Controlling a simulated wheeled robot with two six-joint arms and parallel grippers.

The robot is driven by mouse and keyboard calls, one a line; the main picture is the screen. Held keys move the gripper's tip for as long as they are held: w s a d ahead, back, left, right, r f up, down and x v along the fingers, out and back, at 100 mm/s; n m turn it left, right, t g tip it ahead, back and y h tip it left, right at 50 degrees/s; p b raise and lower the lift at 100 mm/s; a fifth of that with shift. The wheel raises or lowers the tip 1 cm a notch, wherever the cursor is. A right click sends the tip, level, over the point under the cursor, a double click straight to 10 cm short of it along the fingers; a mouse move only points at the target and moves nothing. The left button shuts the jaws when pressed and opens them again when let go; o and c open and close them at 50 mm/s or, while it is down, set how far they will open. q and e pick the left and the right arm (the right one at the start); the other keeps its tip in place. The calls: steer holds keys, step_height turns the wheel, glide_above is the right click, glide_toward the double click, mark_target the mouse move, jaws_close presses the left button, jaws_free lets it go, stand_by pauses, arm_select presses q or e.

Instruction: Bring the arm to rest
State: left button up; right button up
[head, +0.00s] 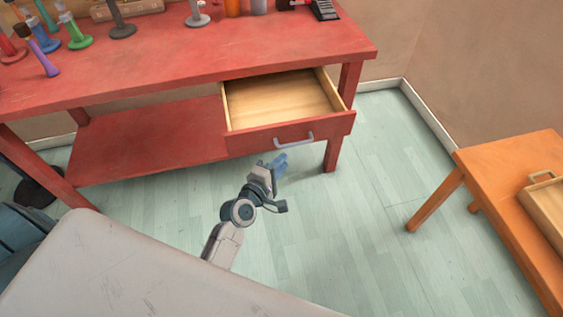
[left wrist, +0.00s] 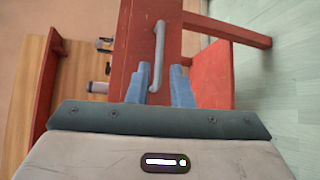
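My left gripper (head: 281,162) is in front of the red workbench, just below the open drawer's handle (head: 294,140). In the left wrist view its two blue fingers (left wrist: 161,75) stand apart with nothing gripped. The grey handle (left wrist: 157,50) lies ahead of them, lined up with the gap between the fingertips. My right gripper is in neither view.
The red bench (head: 180,65) carries several coloured stands and cylinders along its back, with a lower shelf (head: 150,140) beneath. An orange table (head: 505,185) with a wooden tray (head: 543,207) stands at the right. The pale green floor (head: 350,230) between them is clear.

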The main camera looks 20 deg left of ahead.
arm_select(q)
steer(key=s+a+f+m+g+y, duration=0.1)
steer(key=s+f+m+g, duration=0.25)
steer(key=f, duration=0.65)
steer(key=s+a+f+m+g, duration=0.25)
steer(key=s+f, duration=0.25)
steer(key=f, duration=0.4)
steer(key=s+f+m+g+y, duration=0.1)
steer(key=s+f+m+g, duration=0.3)
steer(key=f, duration=0.6)
steer(key=s+a+f+m+g, duration=0.1)
steer(key=s+a+f+m, duration=0.1)
steer(key=s+f, duration=0.3)
steer(key=s+a+f+m+g+y, duration=0.1)
steer(key=s+a+f+m+g, duration=0.1)
steer(key=s, duration=1)
steer(key=s+a+f+m+g+y+p, duration=0.1)
steer(key=s+a+f+m, duration=0.2)
steer(key=s+f, duration=0.5)
steer(key=shift+s+a+f+m+g, duration=0.3)
steer(key=shift+a+f+m, duration=0.1)
steer(key=shift+a, duration=0.5)
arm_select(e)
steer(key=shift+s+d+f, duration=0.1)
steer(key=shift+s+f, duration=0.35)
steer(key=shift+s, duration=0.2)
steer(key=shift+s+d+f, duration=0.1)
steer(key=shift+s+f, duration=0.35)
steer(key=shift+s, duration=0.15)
